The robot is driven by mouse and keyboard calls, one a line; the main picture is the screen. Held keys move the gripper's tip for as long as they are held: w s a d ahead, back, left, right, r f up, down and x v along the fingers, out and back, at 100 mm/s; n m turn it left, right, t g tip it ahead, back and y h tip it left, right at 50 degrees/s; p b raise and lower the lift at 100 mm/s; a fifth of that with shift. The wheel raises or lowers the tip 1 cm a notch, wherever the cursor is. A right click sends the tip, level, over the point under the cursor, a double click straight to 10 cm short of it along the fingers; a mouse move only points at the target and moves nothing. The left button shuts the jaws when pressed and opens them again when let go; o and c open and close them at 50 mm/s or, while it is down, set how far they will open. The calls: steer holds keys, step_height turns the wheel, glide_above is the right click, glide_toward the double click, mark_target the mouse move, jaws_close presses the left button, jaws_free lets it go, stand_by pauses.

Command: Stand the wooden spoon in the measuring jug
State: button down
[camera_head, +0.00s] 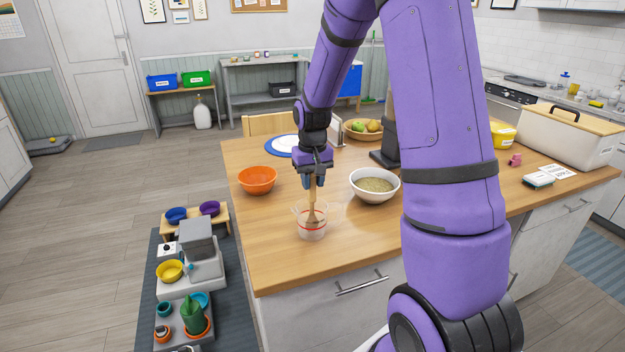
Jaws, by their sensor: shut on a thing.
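The measuring jug (312,232) is clear with a red line around it and stands upright on the wooden counter near its front left. The wooden spoon (313,203) is upright, with its lower end inside the jug, seen through the clear wall. My gripper (313,184) is above the jug, pointing down, and is shut on the top of the spoon's handle. The fingertips are above the jug's rim. I cannot tell whether the spoon touches the jug's bottom.
An orange bowl (257,179) stands left of the jug, and a white bowl of grain (374,186) stands close on the right. A blue-rimmed plate (283,146) and a fruit bowl (362,130) are behind. The counter (275,262) is bare in front of the jug.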

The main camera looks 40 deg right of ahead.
steer(key=c, duration=0.8)
jaws_free()
steer(key=shift+c, duration=0.2)
step_height(320, 180, up, 12)
steer(key=shift+r, duration=0.15)
steer(key=s+a+r+n+t, duration=0.1)
steer(key=s+a+r, duration=0.3)
steer(key=s+r, duration=0.15)
steer(key=s+a+r+n+t, duration=0.1)
steer(key=s+a+r+t, duration=0.1)
steer(key=s+a+r, duration=0.35)
steer(key=s+a+n+t, duration=0.1)
steer(key=s+a+t, duration=0.1)
steer(key=s, duration=1.3)
steer(key=shift+a+f, duration=0.3)
steer(key=shift+a, duration=0.4)
